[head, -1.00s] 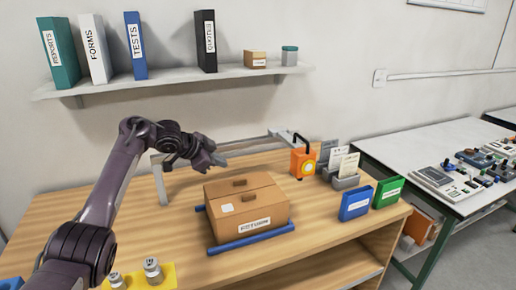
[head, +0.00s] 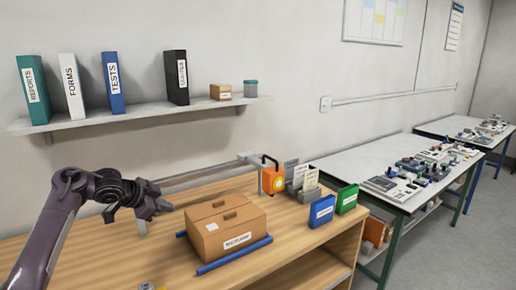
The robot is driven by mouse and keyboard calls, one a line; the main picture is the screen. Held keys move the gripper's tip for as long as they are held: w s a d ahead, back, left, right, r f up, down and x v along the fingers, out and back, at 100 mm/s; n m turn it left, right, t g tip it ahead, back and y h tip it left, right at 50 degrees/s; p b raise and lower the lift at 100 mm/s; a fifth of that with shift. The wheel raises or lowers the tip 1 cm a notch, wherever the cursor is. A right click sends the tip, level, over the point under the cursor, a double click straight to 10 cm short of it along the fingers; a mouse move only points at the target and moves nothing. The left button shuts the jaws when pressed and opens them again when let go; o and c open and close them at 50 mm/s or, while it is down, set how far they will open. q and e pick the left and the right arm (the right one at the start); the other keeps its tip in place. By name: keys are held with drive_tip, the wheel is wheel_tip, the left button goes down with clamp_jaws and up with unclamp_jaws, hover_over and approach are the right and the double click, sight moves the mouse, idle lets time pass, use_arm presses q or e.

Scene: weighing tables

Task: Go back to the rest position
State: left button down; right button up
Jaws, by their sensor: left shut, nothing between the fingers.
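My left gripper (head: 160,207) is shut and empty. It hangs above the wooden table (head: 285,243), to the left of a cardboard box (head: 228,226), and looks apart from it. My left arm (head: 55,220) comes in from the lower left. My right gripper is not in view. The box has a printed label on its front and lies on a blue bar (head: 235,255).
An orange device (head: 272,180), a card holder (head: 303,187), a blue box (head: 322,211) and a green box (head: 346,199) stand on the table's right part. A wall shelf (head: 140,113) holds binders. A white table (head: 385,170) with parts stands at the right.

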use_arm(q)
drive_tip(key=s+d+f+n+y, duration=0.1)
drive_tip(key=s+d+f, duration=0.1)
drive_tip(key=f, duration=0.5)
drive_tip(key=s+d+f+y, duration=0.2)
drive_tip(key=d+f, duration=0.1)
drive_tip(key=f, duration=0.3)
drive_tip(key=s+d+f+n+y, duration=0.2)
drive_tip(key=s+d+f+n, duration=0.1)
drive_tip(key=s+f, duration=0.5)
drive_tip(key=s+r+n+g, duration=0.2)
drive_tip(key=s+n+g, duration=0.35)
drive_tip(key=s, duration=2.55)
wheel_tip(320, 180, down, 31)
drive_tip(key=s+n, duration=0.1)
drive_tip(key=s+a+f, duration=0.2)
drive_tip(key=s+f, duration=0.7)
drive_tip(key=s, duration=0.1)
drive_tip(key=s+a+f+g+b, duration=0.1)
drive_tip(key=s+f, duration=0.9)
drive_tip(key=shift+a+y, duration=0.3)
drive_tip(key=shift+a, duration=0.1)
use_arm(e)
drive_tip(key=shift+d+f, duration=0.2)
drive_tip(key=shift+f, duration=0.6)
